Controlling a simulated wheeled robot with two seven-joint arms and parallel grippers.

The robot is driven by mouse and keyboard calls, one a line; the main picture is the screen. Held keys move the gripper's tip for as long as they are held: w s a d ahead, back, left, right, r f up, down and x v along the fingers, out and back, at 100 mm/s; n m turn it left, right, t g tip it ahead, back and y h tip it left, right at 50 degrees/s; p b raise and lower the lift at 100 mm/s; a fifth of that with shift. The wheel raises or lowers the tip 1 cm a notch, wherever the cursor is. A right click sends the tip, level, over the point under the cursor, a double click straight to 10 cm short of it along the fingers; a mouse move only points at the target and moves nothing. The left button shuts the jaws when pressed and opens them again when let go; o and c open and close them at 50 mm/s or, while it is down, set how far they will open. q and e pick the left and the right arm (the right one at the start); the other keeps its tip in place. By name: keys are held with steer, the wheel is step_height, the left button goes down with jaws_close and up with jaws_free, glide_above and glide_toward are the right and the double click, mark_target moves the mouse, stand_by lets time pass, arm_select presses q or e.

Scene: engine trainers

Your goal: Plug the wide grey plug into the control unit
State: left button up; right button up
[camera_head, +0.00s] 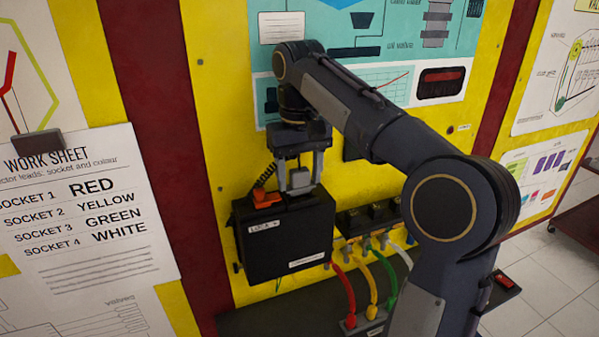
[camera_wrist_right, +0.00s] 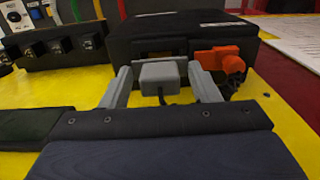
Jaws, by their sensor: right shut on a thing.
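The control unit (camera_head: 290,245) is a black box on the yellow panel; its top also shows in the right wrist view (camera_wrist_right: 180,25). My right gripper (camera_head: 299,182) is above the unit's upper edge, with its two fingers on either side of the wide grey plug (camera_head: 300,180). The plug also shows between the fingertips in the right wrist view (camera_wrist_right: 160,76). It is shut on the plug, right at the unit's connector side. I cannot tell whether the plug is seated or just short of it. My left gripper is not in view.
An orange plug (camera_head: 266,199) with a coiled black lead sits on the unit beside the grey plug; it is close to a finger in the right wrist view (camera_wrist_right: 222,60). Red (camera_head: 346,288), yellow and green leads hang to the right, below a row of black sockets.

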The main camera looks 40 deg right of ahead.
steer(key=shift+f+b, duration=0.6)
steer(key=shift+f, duration=0.3)
stand_by(0.4)
steer(key=o, duration=0.7)
steer(key=shift+c, duration=0.2)
steer(key=shift+o, duration=0.4)
steer(key=shift+r+p, duration=0.35)
steer(key=shift+r, duration=0.35)
steer(key=shift+a+r+p, duration=0.15)
steer(key=shift+r+p, duration=0.15)
steer(key=shift+r, duration=1.8)
